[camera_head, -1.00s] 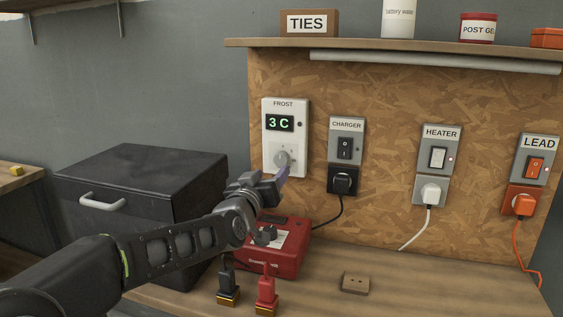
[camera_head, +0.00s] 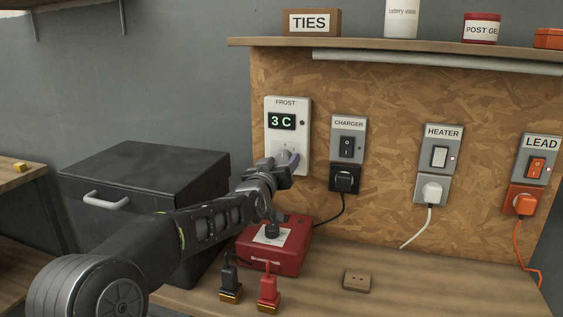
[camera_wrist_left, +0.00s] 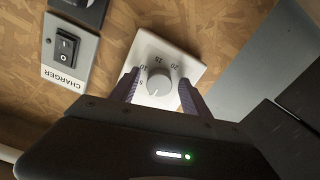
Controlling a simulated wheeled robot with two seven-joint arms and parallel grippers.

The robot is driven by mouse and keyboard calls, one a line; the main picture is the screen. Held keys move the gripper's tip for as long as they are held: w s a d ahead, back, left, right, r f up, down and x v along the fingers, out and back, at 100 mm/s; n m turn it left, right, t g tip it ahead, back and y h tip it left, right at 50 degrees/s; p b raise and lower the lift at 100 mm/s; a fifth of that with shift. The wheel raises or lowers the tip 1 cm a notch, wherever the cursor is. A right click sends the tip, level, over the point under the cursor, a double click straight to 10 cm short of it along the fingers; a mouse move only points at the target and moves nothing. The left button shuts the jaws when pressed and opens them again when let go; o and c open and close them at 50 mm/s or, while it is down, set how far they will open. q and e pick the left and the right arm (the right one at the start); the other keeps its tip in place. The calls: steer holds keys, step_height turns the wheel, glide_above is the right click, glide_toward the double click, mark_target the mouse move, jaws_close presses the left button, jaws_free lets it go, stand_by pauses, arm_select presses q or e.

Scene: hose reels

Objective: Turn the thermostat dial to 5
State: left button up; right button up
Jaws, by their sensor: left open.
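The white thermostat (camera_head: 272,146), labelled FROST, is mounted on the chipboard panel and its display (camera_head: 281,121) reads 3 C. Its round grey dial (camera_wrist_left: 159,84) shows in the left wrist view, with printed marks around it including 5, 10, 15 and 20. My left gripper (camera_head: 287,161) is at the lower part of the thermostat and partly covers the dial in the head view. In the left wrist view its two purple-grey fingers (camera_wrist_left: 157,90) are open, one on each side of the dial. I see gaps between fingers and dial; contact cannot be told. My right gripper is not in view.
A charger switch (camera_head: 347,148) with a black plug is right of the thermostat. Heater (camera_head: 438,158) and LEAD (camera_head: 537,168) switches are further right. A red box (camera_head: 288,255) stands below my left gripper, and a black cabinet (camera_head: 140,170) is at the left.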

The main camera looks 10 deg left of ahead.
arm_select(q)
steer(key=shift+c, duration=0.5)
jaws_close()
steer(key=shift+m, duration=0.4)
steer(key=m+b, duration=0.1)
steer(key=m, duration=0.3)
steer(key=shift+f+b, duration=0.1)
steer(key=shift+b, duration=0.25)
steer(key=shift+a+m+b, duration=0.15)
steer(key=shift+m+b, duration=0.65)
steer(key=shift+m, duration=1.7)
